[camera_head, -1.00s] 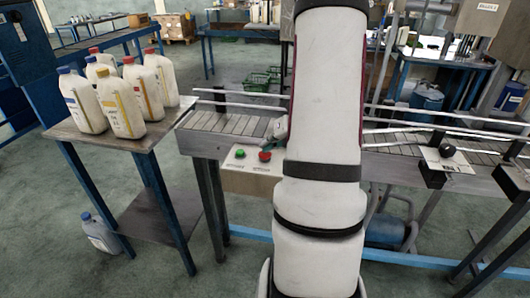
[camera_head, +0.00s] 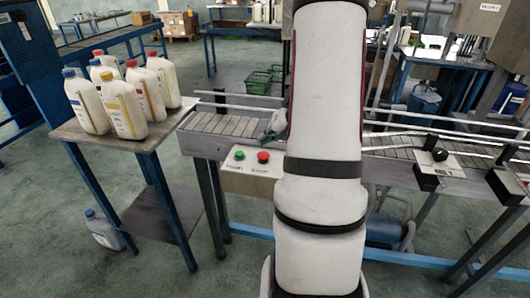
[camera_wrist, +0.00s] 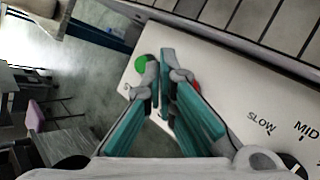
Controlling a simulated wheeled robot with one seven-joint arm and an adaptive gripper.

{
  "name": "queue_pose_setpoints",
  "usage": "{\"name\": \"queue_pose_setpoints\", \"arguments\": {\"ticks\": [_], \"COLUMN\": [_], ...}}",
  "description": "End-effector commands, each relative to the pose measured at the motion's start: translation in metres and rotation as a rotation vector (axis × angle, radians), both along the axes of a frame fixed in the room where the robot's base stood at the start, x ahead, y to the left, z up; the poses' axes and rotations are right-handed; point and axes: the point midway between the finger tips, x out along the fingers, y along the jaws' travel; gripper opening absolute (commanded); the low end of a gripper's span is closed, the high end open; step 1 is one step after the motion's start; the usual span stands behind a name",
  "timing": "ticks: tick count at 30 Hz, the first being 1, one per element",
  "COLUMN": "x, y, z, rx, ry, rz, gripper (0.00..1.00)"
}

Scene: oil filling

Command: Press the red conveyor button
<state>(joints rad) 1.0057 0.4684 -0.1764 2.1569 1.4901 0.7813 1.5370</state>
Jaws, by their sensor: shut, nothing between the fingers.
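The red button (camera_head: 263,157) sits on a pale control panel (camera_head: 249,184) on the front of the conveyor, to the right of a green button (camera_head: 239,155). In the wrist view, the red button (camera_wrist: 196,86) is mostly hidden behind the right finger, with only its edge showing. The green button (camera_wrist: 140,63) shows just left of the fingertips. My gripper (camera_wrist: 160,62) is shut and empty, with its tips over the panel between the two buttons in that view. In the head view, my gripper (camera_head: 270,128) shows just above the red button, partly hidden by my arm.
The conveyor (camera_head: 225,124) runs left to right behind the panel. A table (camera_head: 140,140) with several white jugs (camera_head: 123,110) stands at the left. Another jug (camera_head: 103,230) is on the floor. The panel carries "SLOW" and "MID" labels (camera_wrist: 283,128) beside a dark knob.

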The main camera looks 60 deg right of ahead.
Motion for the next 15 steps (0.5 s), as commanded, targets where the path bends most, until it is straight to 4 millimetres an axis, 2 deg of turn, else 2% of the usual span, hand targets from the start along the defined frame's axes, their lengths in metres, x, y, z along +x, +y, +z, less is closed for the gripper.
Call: {"name": "queue_pose_setpoints", "arguments": {"ticks": [1, 9, 15], "x": [-0.002, -0.001, 0.000], "y": [0.000, 0.000, 0.000], "z": [0.008, 0.032, 0.033], "rx": [0.000, 0.000, 0.000], "ry": [-0.001, -0.001, -0.001], "rz": [0.001, 0.001, 0.001], "gripper": [0.00, 0.00, 0.00]}}
